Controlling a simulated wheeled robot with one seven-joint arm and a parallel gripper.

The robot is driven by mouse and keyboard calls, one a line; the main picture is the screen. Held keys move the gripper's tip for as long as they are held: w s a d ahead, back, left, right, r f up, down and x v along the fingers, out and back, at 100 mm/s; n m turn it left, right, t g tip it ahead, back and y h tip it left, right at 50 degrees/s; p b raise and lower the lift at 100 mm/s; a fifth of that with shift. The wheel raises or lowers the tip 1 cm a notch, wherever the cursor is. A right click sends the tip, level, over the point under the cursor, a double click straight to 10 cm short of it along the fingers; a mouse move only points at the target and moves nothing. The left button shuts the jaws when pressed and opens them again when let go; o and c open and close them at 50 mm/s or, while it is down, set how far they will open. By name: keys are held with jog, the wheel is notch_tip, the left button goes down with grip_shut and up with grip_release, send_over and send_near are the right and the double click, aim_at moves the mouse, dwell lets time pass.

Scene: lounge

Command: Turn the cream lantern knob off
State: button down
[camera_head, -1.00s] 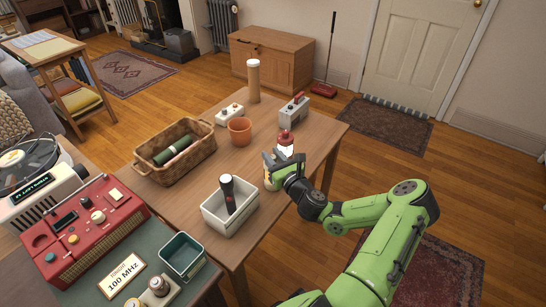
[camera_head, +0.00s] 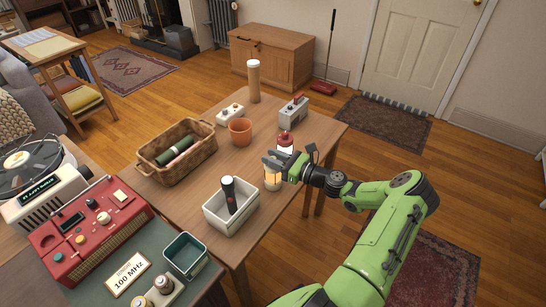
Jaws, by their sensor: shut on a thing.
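The cream lantern (camera_head: 272,183) stands at the right front edge of the wooden table, with a warm glow in its glass. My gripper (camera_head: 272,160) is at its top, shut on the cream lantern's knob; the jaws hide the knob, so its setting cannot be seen. A red lantern (camera_head: 286,138) stands just behind my gripper, with a bright pale body partly hidden by the gripper.
On the wooden table (camera_head: 205,205) are a white bin (camera_head: 214,222) with a dark-headed torch, a wicker basket (camera_head: 148,170), a terracotta pot (camera_head: 240,137), a grey switch box (camera_head: 287,114) and a tall cylinder (camera_head: 253,85).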

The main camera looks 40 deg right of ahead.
jog(key=n+g+y+b, duration=0.1)
jog(key=n+y, duration=0.1)
jog(key=n+g+y+b, duration=0.1)
jog(key=y, duration=0.1)
jog(key=shift+f+n+g+b, duration=0.25)
jog(key=shift+n+g+b, duration=0.05)
jog(key=shift+r+n+g+y+b, duration=0.1)
jog(key=shift+n+g+y+b, duration=1.05)
jog(key=shift+g+y, duration=0.25)
jog(key=shift+r+g+y, duration=0.1)
jog(key=shift+g+y, duration=0.2)
jog(key=c, duration=1)
grip_release()
jog(key=shift+n, duration=0.25)
